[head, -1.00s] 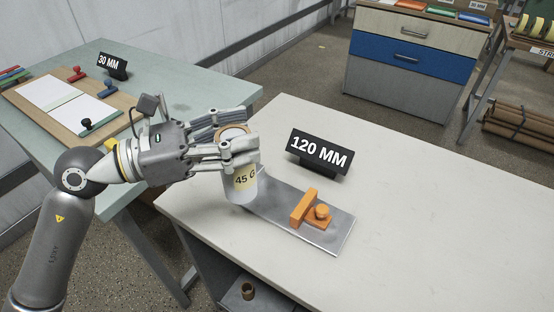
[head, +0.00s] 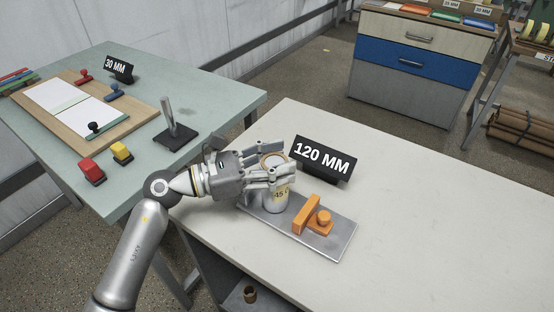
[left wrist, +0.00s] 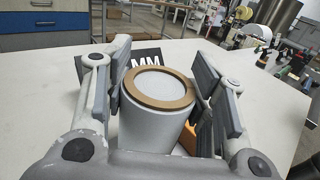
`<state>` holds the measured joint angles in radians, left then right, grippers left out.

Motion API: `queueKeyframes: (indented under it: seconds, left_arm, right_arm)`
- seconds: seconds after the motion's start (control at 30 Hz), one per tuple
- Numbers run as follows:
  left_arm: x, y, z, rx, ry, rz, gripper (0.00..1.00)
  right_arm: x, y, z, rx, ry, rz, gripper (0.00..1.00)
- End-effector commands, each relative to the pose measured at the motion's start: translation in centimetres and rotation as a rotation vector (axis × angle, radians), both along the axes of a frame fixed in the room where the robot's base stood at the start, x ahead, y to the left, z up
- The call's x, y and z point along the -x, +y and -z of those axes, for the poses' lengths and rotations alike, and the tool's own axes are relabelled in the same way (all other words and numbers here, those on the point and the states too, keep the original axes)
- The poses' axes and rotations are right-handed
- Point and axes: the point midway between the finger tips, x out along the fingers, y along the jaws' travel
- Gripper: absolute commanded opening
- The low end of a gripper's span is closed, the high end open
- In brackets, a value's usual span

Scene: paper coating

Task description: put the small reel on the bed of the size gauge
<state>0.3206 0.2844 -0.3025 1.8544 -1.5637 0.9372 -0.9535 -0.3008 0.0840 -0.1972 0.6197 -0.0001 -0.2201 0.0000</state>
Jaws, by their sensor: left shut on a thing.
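The small reel (head: 274,198) is a white roll with a brown core rim and a "45 G" label. It stands upright over the metal bed of the size gauge (head: 283,229), left of the orange stop (head: 308,213). I cannot tell whether its bottom touches the bed. My left gripper (head: 278,175) is shut around the upper part of the reel. In the left wrist view the reel (left wrist: 155,125) is between the two fingers, with its ring-shaped top facing up. My right gripper is not in view.
A black "120 MM" sign (head: 321,158) stands behind the gauge. The white table (head: 420,220) is clear to the right. A green table (head: 190,85) at the left holds a board with sheets, stamps and a "30 MM" sign (head: 119,70).

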Motion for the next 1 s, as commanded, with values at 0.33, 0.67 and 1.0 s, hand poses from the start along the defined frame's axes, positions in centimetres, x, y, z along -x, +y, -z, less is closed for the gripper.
queueKeyframes:
  seconds: [0.33, 0.67, 1.0]
  left_arm:
    - [0.0, 0.0, 0.2, 0.000, 0.000, 0.000, 0.59]
    - [0.0, 0.0, 0.2, 0.000, 0.001, 0.000, 0.73]
    - [0.7, 2.2, 0.3, -0.003, 0.001, -0.003, 0.73]
  right_arm:
    - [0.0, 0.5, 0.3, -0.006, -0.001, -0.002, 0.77]
    - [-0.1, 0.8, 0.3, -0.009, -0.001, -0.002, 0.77]
    - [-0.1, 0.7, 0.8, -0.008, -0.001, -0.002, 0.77]
